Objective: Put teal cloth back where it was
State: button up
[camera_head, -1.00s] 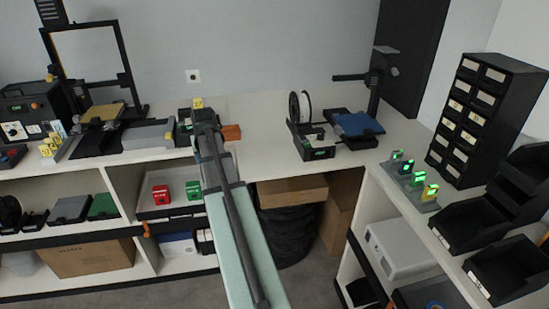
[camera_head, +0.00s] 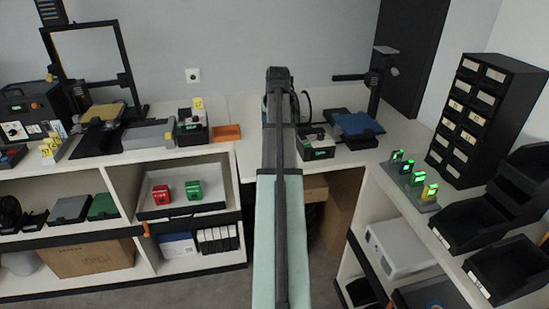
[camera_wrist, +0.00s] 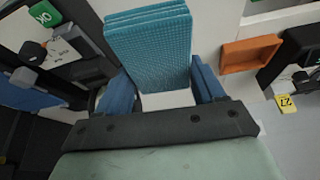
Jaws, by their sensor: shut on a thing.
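The teal cloth (camera_wrist: 150,48) is a folded, layered block with a fine woven texture. In the wrist view it sits between the two blue fingers of my gripper (camera_wrist: 158,75), which is shut on it. A pale worktop shows around and beyond it. Whether the cloth touches the worktop I cannot tell.
An orange tray (camera_head: 227,132) lies left of my arm; it also shows in the wrist view (camera_wrist: 250,54). A machine with a blue plate (camera_head: 357,124) stands close on the right. A black drawer cabinet (camera_head: 485,118) is farther right.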

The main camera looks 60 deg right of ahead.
jog(key=shift+s+a+f+n, duration=0.3)
jog(key=shift+a+f+n, duration=0.2)
jog(key=shift+a+n, duration=0.15)
jog(key=shift+f, duration=4.9)
jog(key=shift+f, duration=0.15)
jog(key=o, duration=0.9)
jog(key=shift+o, duration=0.2)
jog(key=shift+w, duration=0.1)
jog(key=v, duration=1.2)
jog(key=shift+s+d, duration=0.2)
